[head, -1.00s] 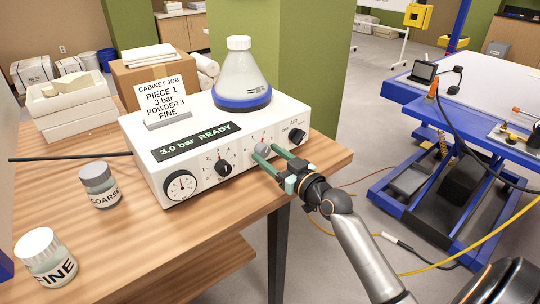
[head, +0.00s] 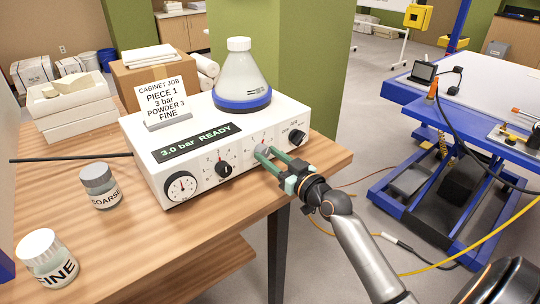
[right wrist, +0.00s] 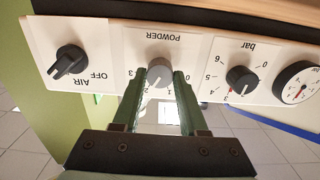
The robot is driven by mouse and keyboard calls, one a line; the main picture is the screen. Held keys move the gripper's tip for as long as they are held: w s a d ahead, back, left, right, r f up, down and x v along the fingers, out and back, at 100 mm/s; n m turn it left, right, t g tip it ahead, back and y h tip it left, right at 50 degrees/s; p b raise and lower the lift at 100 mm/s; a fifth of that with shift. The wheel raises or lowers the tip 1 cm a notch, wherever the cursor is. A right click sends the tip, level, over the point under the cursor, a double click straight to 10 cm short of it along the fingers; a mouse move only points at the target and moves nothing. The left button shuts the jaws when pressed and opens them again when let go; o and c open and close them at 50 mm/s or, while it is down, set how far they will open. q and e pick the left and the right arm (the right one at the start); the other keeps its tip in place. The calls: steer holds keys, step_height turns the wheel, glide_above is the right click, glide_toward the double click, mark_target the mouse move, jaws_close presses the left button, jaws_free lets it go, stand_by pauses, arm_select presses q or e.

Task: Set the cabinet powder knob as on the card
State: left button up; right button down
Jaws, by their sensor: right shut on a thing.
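The white cabinet control box (head: 190,190) stands on the wooden table. My right gripper (head: 267,154) is shut on this knob, one green finger on each side. Numbers 1, 2 and 3 show around the knob; I cannot tell clearly which its mark points to. The card (head: 164,99) on the box reads PIECE 1, 3 bar, POWDER 3, FINE. The display (head: 196,143) reads 3.0 bar READY. My left gripper is not in view.
The bar knob (right wrist: 241,78) and air knob (right wrist: 69,61) flank the powder knob. A flask (head: 241,75) stands on the box. COARSE (head: 100,186) and FINE (head: 46,258) jars stand on the table at left. Bare wood lies in front of the box.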

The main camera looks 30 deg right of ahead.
steer(key=m+p, duration=0.2)
steer(key=m, duration=0.2)
steer(key=shift+r+m+p, duration=0.1)
steer(key=shift+m+p, duration=0.95)
steer(key=shift+m, duration=1.55)
steer(key=shift+c, duration=2.2)
jaws_free()
steer(key=s+d+b, duration=0.1)
steer(key=s+b, duration=0.1)
steer(key=s, duration=1)
steer(key=shift+s, duration=0.25)
